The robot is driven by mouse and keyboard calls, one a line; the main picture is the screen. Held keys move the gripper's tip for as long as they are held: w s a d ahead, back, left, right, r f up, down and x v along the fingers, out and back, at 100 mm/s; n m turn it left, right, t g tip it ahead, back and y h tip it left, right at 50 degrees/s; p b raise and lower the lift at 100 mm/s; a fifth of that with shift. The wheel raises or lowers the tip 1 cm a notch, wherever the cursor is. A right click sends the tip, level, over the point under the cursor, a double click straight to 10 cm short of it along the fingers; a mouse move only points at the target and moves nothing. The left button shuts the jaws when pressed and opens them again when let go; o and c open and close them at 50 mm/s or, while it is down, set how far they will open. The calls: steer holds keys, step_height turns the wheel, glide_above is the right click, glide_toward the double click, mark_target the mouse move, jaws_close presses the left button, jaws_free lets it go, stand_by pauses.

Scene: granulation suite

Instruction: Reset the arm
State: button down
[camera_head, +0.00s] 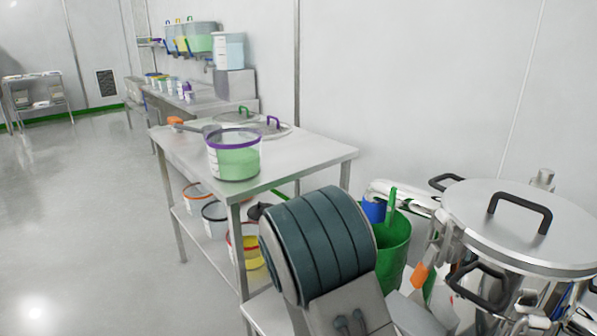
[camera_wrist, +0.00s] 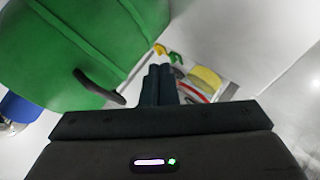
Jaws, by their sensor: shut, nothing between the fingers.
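My gripper (camera_wrist: 160,85) shows in the wrist view with its two dark fingers pressed together and nothing between them. It is beside a large green bin (camera_wrist: 75,45), which fills the upper left of that view. Beyond the fingertips are blurred yellow and red-rimmed containers (camera_wrist: 205,78). In the head view my arm rises at the lower middle, in front of a steel table (camera_head: 310,152), and my gripper is hidden there. The green bin (camera_head: 392,245) stands just right of my arm.
A tub of green contents with a purple rim (camera_head: 235,160) stands on the table, with lids behind it. More tubs sit on the shelf below. A lidded steel vessel (camera_head: 520,225) with black handles is close at the right. Open floor (camera_head: 80,200) lies at the left.

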steer(key=s+r+m+g+y+p, duration=0.25)
steer(key=r+p, duration=0.35)
steer(key=r, duration=0.7)
steer(key=s+d+r+m+g+p, duration=0.3)
steer(key=s+r+p, duration=0.4)
steer(key=s+r, duration=0.3)
steer(key=s+d+r+m+g+p, duration=0.3)
steer(key=s+d+r+p, duration=0.2)
steer(key=s+r, duration=0.5)
steer(key=w+p+v, duration=0.1)
steer(key=p+v, duration=0.1)
steer(key=v, duration=0.4)
steer(key=shift+d+r, duration=0.25)
steer(key=shift+h, duration=0.25)
